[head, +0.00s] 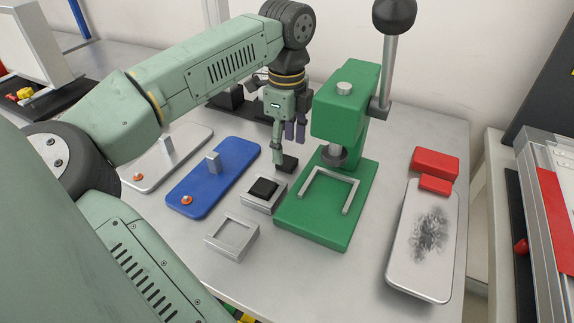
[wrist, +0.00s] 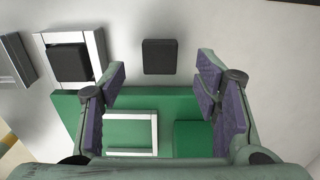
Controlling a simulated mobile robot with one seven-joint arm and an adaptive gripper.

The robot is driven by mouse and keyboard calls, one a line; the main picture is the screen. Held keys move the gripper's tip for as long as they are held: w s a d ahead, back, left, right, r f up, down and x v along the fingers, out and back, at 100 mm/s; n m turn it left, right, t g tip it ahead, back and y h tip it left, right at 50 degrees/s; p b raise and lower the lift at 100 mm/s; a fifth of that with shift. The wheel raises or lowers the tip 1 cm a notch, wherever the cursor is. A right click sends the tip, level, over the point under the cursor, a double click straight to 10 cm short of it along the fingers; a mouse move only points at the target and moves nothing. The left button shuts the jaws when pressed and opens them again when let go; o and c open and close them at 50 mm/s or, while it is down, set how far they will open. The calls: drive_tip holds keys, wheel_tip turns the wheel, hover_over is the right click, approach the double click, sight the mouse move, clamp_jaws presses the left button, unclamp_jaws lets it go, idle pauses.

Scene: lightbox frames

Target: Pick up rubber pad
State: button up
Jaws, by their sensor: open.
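A small black square pad (head: 288,163) lies loose on the grey table, left of the green press. It also shows in the wrist view (wrist: 159,57), top middle. A second black square pad (head: 264,187) sits in a silver square holder (head: 252,204) nearer the front; it shows at upper left in the wrist view (wrist: 70,62). I cannot tell from looks alone which is the rubber pad. My gripper (head: 288,147) is open and empty above the loose pad. In the wrist view its purple-lined fingers (wrist: 160,80) are spread, with the loose pad beyond and between them.
The green press (head: 340,110) with a silver frame on its base (head: 314,232) stands close right of my gripper. An empty silver holder (head: 232,237) lies in front. A blue plate (head: 215,180) lies left. A grey plate (head: 418,250) and red blocks (head: 436,162) lie right.

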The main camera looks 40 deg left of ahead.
sight(287, 161)
wheel_tip(287, 161, down, 4)
drive_tip(key=shift+r+b, duration=0.1)
drive_tip(key=shift+b, duration=0.6)
drive_tip(key=shift+c, duration=0.4)
drive_tip(key=c, duration=0.9)
